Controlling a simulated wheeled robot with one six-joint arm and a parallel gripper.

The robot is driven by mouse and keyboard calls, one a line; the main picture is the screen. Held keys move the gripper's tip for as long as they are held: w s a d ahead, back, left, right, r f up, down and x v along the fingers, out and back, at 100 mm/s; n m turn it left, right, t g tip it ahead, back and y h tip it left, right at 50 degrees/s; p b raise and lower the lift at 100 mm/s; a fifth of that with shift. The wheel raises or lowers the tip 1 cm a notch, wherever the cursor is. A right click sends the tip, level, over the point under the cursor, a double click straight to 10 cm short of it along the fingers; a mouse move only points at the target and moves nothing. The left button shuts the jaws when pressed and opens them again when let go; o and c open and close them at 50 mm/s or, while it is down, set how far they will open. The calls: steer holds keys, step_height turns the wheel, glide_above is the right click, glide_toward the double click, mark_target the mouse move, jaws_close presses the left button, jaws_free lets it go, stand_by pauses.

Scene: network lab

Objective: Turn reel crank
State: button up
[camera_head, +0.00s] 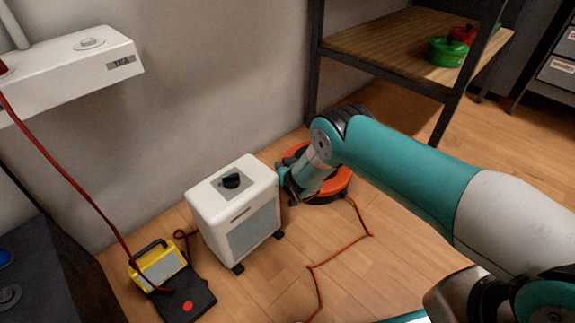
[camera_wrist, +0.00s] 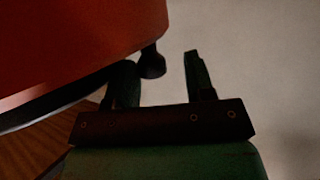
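The orange cable reel (camera_head: 334,187) lies on the wooden floor, partly hidden behind my arm. In the wrist view its large orange-red side (camera_wrist: 75,40) fills the upper left. A dark knob (camera_wrist: 153,63), which looks like the crank handle, sticks down from the reel's edge. My gripper (camera_wrist: 162,64) is open, its two dark fingers apart. The knob appears between them, closer to the left finger; I cannot tell whether it touches. In the head view my gripper (camera_head: 287,184) is at the reel's left side, and the crank is hidden there.
A white heater-like box (camera_head: 236,212) on casters stands just left of my gripper. An orange cable (camera_head: 335,258) runs over the floor. A yellow lamp-like device (camera_head: 158,264) sits at lower left. A shelf (camera_head: 385,42) stands behind the reel, against the wall (camera_head: 215,70).

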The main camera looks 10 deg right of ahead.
steer(key=shift+w+a+r, duration=0.1)
steer(key=shift+w+a, duration=0.05)
steer(key=shift+a, duration=0.2)
steer(key=d+p+v, duration=0.1)
steer(key=p+v, duration=1.1)
steer(key=v, duration=0.5)
steer(key=shift+s+p, duration=0.35)
